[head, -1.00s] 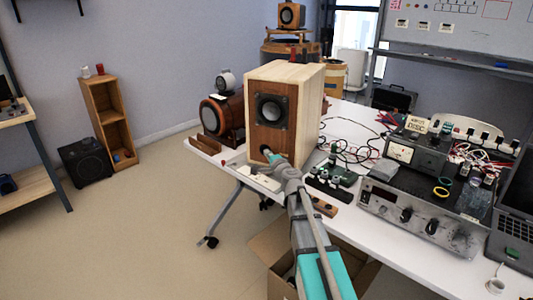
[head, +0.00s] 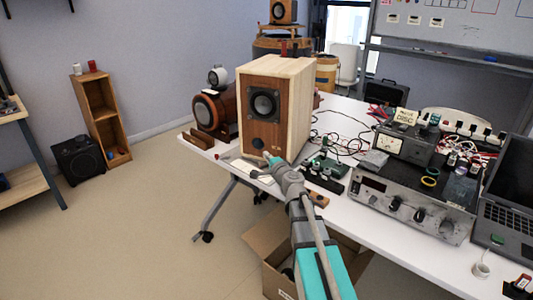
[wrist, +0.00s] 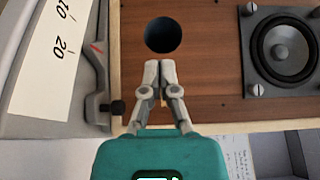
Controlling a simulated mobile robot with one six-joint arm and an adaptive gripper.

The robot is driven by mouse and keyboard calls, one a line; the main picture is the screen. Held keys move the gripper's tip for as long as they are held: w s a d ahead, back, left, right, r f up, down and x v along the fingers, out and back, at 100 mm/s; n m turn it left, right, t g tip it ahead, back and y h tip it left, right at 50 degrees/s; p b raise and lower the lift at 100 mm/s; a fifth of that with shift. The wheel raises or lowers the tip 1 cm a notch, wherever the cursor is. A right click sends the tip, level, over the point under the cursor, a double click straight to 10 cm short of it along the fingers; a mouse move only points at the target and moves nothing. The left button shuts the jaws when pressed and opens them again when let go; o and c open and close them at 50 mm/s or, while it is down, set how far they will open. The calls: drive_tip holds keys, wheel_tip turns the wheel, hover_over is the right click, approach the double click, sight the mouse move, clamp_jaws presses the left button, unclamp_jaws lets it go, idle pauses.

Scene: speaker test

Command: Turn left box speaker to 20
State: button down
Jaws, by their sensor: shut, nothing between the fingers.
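The box speaker (head: 300,105) is a pale wood box with a brown front, standing on the white table. Its round driver (wrist: 288,48) and a dark round hole (wrist: 163,35) show in the wrist view. My gripper (wrist: 160,68) is shut and empty. Its tips are in front of the brown face, beside the hole; I cannot tell if they touch it. In the head view my gripper (head: 268,158) is low at the speaker's front. A white scale marked 10 and 20 (wrist: 45,55) lies along the speaker's edge, with a grey pointer-like part (wrist: 95,70) beside it.
A dark orange, round-fronted device (head: 211,112) stands left of the speaker. Cables, a grey instrument (head: 405,205) and a laptop (head: 505,215) fill the table's right side. An open cardboard box (head: 265,240) is below the table's front edge.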

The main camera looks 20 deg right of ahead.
drive_tip(key=shift+a, duration=0.1)
drive_tip(key=shift+w+a+n, duration=0.1)
drive_tip(key=shift+a+n, duration=0.1)
drive_tip(key=shift+n, duration=0.1)
drive_tip(key=a+f+n+g+p, duration=0.4)
drive_tip(key=a+n+g+p, duration=0.3)
drive_tip(key=a+n, duration=0.45)
wheel_tip(320, 180, up, 19)
drive_tip(key=d+n+h+p, duration=0.2)
drive_tip(key=n+h+p, duration=0.5)
drive_tip(key=h, duration=0.9)
drive_tip(key=p, duration=0.2)
drive_tip(key=shift+s+d+h+p, duration=0.25)
drive_tip(key=shift+h+p, duration=0.05)
drive_tip(key=shift+p, duration=0.05)
